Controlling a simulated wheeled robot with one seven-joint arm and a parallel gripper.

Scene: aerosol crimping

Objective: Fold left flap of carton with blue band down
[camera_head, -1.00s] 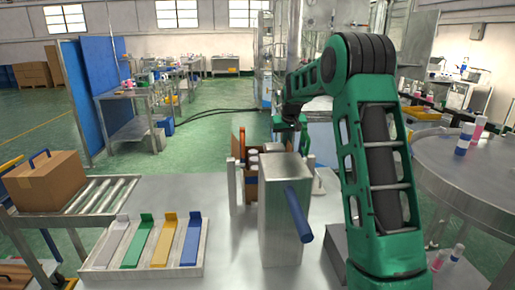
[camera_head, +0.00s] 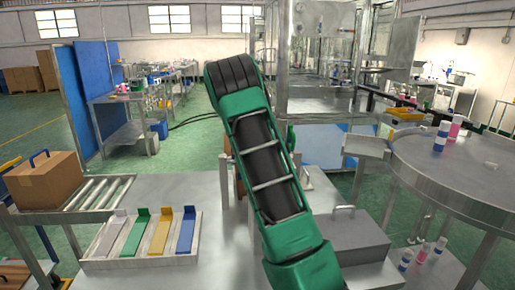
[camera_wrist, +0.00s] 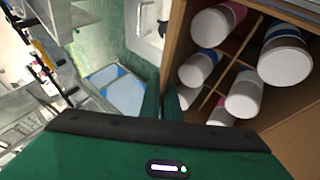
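In the wrist view, an open brown carton (camera_wrist: 176,40) fills the right side. Several white cans (camera_wrist: 243,93), some with blue or pink bands, stand in its divided compartments. A tan panel (camera_wrist: 297,138) of the carton spreads at the lower right. No blue band shows on the visible carton parts. My gripper (camera_wrist: 162,100) is shut, its dark green fingers close together beside the carton's left edge; whether they touch it I cannot tell. In the head view, my arm hides the gripper and the carton.
A tray (camera_head: 140,263) of coloured L-shaped pieces lies at the front left. A closed box with a blue handle (camera_head: 45,180) stands by a roller conveyor (camera_head: 100,190). A grey metal box (camera_head: 345,236) is right of my arm. A round table (camera_head: 450,185) carries bottles.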

